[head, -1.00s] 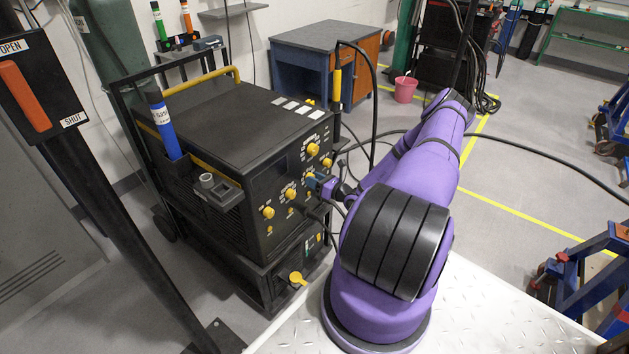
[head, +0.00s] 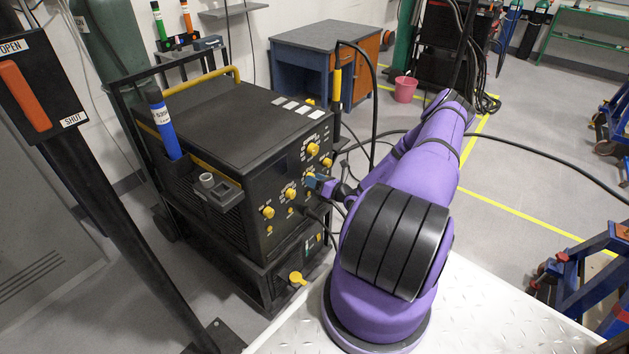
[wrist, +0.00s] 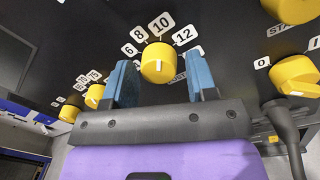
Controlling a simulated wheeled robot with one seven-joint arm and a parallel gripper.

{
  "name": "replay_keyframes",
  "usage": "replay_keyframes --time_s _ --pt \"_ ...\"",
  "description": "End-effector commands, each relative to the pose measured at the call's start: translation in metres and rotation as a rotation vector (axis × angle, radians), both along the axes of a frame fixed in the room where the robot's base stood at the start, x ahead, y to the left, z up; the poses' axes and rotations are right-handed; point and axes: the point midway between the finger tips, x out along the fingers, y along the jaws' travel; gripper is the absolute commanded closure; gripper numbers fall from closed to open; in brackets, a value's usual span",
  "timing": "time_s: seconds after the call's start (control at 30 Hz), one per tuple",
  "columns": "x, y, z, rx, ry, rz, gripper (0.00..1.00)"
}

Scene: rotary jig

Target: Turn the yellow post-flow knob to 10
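A yellow knob (wrist: 158,62) stands out from the black panel in the wrist view, with white number tags 6, 8, 10 and 12 around its upper side. Tag 10 (wrist: 161,24) is almost straight above it. A short white mark shows on the knob's face, but I cannot tell surely which number it indicates. No post-flow name is readable here. My gripper (wrist: 162,82) has one blue finger on each side of the knob, open, with a visible gap on both sides. In the head view my gripper (head: 318,182) is at the machine's front panel, hiding part of it.
Other yellow knobs (wrist: 295,75) sit to the right, and smaller ones (wrist: 94,95) to the left. A dark cable plug (wrist: 281,118) is close to the right of my gripper. The black machine (head: 225,120) stands on a cart, with cables beside my arm.

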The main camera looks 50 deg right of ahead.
Motion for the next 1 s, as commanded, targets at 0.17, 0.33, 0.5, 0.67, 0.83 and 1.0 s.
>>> replay_keyframes --time_s 0.17,0.33,0.5,0.67,0.83,1.0 --pt "0.0 0.0 0.0 0.0 -0.001 0.0 0.38" --pt "-0.001 0.0 0.0 -0.001 -0.001 0.0 0.38" --pt "-0.017 -0.003 0.0 0.0 0.001 -0.002 0.38" --pt "-0.047 -0.007 -0.001 -0.001 0.0 -0.003 0.38" --pt "-0.077 -0.01 -0.003 0.0 0.0 -0.002 0.38" --pt "-0.098 -0.012 -0.003 0.0 0.0 -0.001 0.38"
